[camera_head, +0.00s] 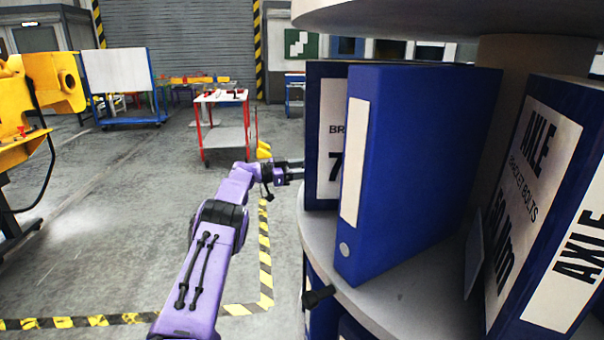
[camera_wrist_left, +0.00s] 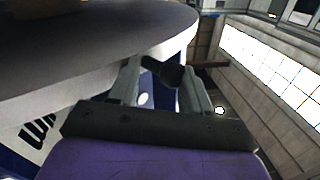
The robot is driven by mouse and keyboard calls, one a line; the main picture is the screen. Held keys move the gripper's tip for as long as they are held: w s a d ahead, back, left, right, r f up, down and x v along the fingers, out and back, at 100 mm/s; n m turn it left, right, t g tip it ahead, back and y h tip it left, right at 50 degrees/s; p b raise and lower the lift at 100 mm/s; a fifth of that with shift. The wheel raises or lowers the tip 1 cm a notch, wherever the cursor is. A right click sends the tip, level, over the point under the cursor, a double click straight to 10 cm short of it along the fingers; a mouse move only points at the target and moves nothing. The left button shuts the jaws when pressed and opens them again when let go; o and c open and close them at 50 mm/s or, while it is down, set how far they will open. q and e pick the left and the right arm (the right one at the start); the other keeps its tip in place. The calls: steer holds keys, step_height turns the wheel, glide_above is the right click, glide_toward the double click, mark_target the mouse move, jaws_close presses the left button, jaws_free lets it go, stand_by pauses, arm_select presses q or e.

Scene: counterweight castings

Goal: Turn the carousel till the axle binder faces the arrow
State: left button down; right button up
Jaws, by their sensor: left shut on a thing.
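The axle binder (camera_head: 535,165) stands at the right of the carousel shelf (camera_head: 425,295) in the head view. It is blue with white labels reading "AXLE" and is cut off by the frame edge. I see no arrow in either view. My left gripper (camera_head: 298,171) reaches the carousel's far left rim, beside the binders. In the left wrist view my left gripper (camera_wrist_left: 160,85) is shut on a black knob (camera_wrist_left: 162,72) at the carousel edge. The head view does not show this held knob clearly. My right gripper is in neither view.
A plain-sided blue binder (camera_head: 415,165) and one labelled "BR" and "7" (camera_head: 330,140) stand on the shelf. A second black knob (camera_head: 318,296) sticks out from the near rim. A red-legged table (camera_head: 222,130) stands behind. Yellow machinery (camera_head: 45,85) is at left; the floor between is clear.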

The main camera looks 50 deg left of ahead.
arm_select(q)
steer(key=shift+w+d+f, duration=0.25)
steer(key=shift+w, duration=0.05)
steer(key=c, duration=0.9)
jaws_free()
steer(key=v, duration=0.5)
steer(key=b+v, duration=0.1)
steer(key=v, duration=0.5)
steer(key=shift+a+r, duration=0.15)
steer(key=shift+r, duration=0.1)
